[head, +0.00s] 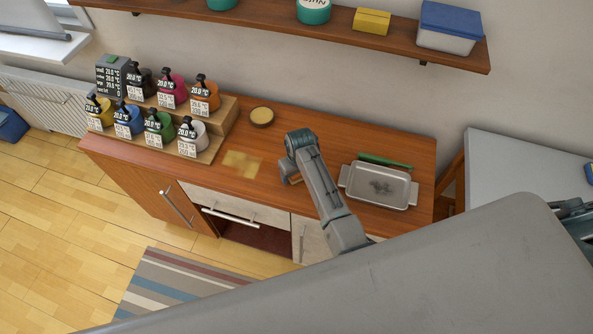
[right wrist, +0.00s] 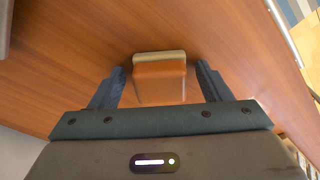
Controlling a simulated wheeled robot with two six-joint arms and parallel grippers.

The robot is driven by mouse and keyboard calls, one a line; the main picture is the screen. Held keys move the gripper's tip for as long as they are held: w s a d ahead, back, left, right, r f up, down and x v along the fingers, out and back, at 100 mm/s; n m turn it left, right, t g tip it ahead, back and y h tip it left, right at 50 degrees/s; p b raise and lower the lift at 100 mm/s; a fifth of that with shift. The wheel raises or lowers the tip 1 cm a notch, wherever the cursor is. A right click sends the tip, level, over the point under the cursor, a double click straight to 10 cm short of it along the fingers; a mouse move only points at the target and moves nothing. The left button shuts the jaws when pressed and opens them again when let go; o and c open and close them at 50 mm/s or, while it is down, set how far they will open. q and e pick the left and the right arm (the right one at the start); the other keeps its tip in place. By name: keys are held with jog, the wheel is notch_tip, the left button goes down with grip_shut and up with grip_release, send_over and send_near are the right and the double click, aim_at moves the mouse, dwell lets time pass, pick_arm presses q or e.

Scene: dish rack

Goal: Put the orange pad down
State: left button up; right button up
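The orange pad (right wrist: 160,84), a small block with a beige strip along one edge, is on or just above the wooden counter in the right wrist view. My right gripper (right wrist: 160,68) is open around it, with a visible gap between each finger and the pad's sides. In the head view my right arm reaches over the counter, and the gripper (head: 291,174) points down, mostly hidden by its own wrist. The pad is largely hidden there. My left gripper is not clearly in view.
A grey tray (head: 351,194) with a dark smear and a green item (head: 386,161) are right. Pump bottles stand on a stepped wooden rack (head: 226,118). A shelf (head: 280,22) hangs above.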

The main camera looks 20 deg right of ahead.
jog(key=shift+s+r, duration=0.1)
jog(key=shift+s, duration=0.05)
jog(key=shift+r, duration=0.4)
pick_arm(q)
jog(key=shift+s+d+f+b, duration=0.1)
jog(key=shift+s+f+b, duration=0.15)
jog(key=shift+f+b, duration=0.7)
jog(key=shift+s+d+f+b, duration=0.1)
jog(key=shift+s+f+b, duration=0.1)
jog(key=shift+f+b, duration=0.75)
pick_arm(e)
notch_tip(320, 180, up, 11)
jog(key=s, duration=0.1)
jog(key=shift+s+d, duration=0.1)
